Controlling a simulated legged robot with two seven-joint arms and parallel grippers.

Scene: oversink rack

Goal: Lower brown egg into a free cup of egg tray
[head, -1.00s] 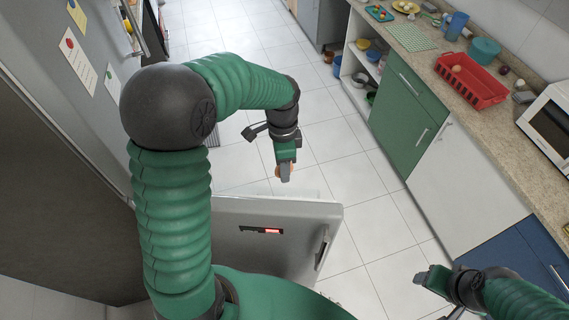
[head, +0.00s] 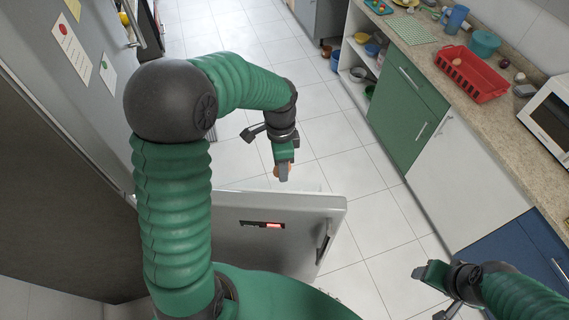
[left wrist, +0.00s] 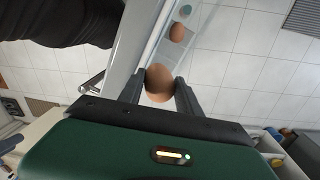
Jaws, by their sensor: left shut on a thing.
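My left gripper (head: 283,172) is shut on a brown egg and holds it just beyond the top edge of the open grey door. The brown egg (left wrist: 160,82) sits between both fingers in the left wrist view; in the head view the fingers mostly hide it. A second brown egg (left wrist: 178,32) and a teal round thing (left wrist: 186,9) lie along a pale, translucent strip (left wrist: 166,48) beside the door. The strip may be the egg tray; its cups cannot be made out. My right gripper (head: 420,272) is low at the right, its jaws unclear.
The open grey door (head: 275,235) stands below my left gripper. A counter (head: 500,115) at the right holds a red basket (head: 470,75), a teal bowl (head: 484,43) and a white microwave (head: 550,115). The tiled floor (head: 340,130) between is clear.

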